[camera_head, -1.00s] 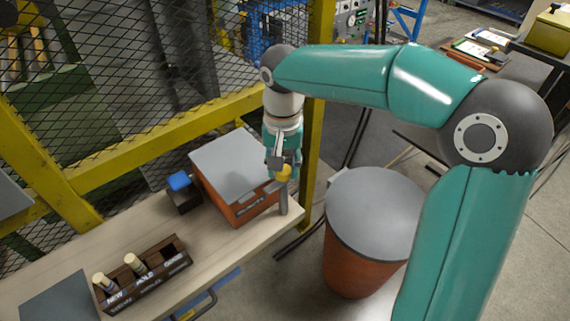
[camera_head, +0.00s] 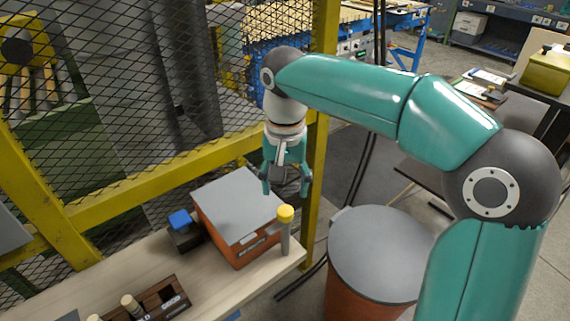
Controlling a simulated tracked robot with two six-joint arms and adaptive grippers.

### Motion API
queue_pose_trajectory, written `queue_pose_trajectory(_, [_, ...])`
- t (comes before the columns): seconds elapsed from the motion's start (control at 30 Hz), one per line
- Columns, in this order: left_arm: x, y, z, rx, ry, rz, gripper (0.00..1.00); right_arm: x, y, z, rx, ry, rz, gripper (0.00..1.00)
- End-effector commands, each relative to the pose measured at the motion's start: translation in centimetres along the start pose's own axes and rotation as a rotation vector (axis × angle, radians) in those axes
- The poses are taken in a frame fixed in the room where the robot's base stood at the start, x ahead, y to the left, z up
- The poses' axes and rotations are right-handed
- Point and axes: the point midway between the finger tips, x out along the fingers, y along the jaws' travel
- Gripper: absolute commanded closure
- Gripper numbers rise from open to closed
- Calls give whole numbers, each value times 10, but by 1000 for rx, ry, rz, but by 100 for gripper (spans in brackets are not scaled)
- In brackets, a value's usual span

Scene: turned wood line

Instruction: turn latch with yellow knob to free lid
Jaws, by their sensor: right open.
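The yellow knob (camera_head: 285,213) tops a grey upright post (camera_head: 286,240) at the front right corner of the orange box (camera_head: 225,232). The box has a flat grey lid (camera_head: 236,199), which lies shut on it. A latch arm shows only faintly beside the knob, so I cannot tell its angle. My right gripper (camera_head: 286,190) is open and empty, pointing down above and just behind the knob, apart from it. It hides a little of the lid's far right edge. My left gripper is not in view.
A small dark block with a blue top (camera_head: 181,222) stands left of the box. A dark wooden rack (camera_head: 165,303) with pegs is nearer on the bench (camera_head: 110,290). A grey-lidded orange bin (camera_head: 385,250) stands right of it. Yellow-framed mesh fencing rises behind.

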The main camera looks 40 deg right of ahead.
Motion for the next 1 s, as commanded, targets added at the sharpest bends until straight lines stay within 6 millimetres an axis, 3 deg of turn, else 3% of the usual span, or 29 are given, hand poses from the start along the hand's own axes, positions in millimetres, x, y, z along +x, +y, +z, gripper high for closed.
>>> queue_pose_trajectory(0.1, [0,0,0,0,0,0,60,-24,-1,-1,0,4,-4,38])
queue_pose_trajectory(0.33, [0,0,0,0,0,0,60,-49,-1,-1,0,1,-1,38])
queue_pose_trajectory(1.0, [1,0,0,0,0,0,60,-53,0,0,0,0,-1,38])
